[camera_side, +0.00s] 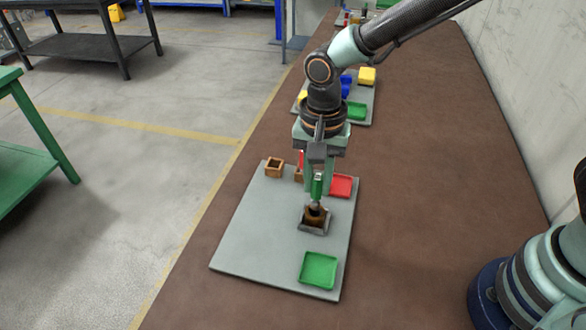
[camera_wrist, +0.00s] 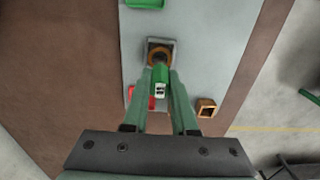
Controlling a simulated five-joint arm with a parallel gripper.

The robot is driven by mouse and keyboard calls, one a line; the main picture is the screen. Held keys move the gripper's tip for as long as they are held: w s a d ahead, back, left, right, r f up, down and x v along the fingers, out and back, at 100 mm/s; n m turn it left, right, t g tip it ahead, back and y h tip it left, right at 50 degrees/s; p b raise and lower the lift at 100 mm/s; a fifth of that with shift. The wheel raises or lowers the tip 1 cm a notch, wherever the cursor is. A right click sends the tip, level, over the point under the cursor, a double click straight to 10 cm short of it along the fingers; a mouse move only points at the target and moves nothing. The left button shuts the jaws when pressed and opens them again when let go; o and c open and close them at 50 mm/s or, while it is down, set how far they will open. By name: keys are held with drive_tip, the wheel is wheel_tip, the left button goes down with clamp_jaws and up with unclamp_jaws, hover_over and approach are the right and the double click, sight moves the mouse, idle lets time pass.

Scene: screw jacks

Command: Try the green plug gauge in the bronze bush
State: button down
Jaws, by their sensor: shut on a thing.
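My gripper (camera_side: 316,184) is shut on the green plug gauge (camera_side: 317,187) and holds it upright over the bronze bush (camera_side: 314,213). The bush sits in a square grey holder (camera_side: 314,227) on the grey board. The gauge's lower end meets the mouth of the bush; I cannot tell how far it is inside. In the wrist view the green gauge (camera_wrist: 160,77) is between my fingers (camera_wrist: 161,82), with the bronze ring of the bush (camera_wrist: 159,52) just beyond its tip.
A green tray (camera_side: 319,270) lies at the board's near end, a red tray (camera_side: 341,186) behind the bush. A square wooden block (camera_side: 274,167) with a hole stands at the back left, and another brownish block is partly hidden behind my gripper. The board's left part is clear.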

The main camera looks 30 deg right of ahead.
sight(316, 194)
drive_tip(key=shift+f, duration=1.9)
idle(0.9)
drive_tip(key=shift+r, duration=0.2)
idle(0.7)
drive_tip(key=shift+r, duration=1.6)
drive_tip(key=shift+r, duration=2)
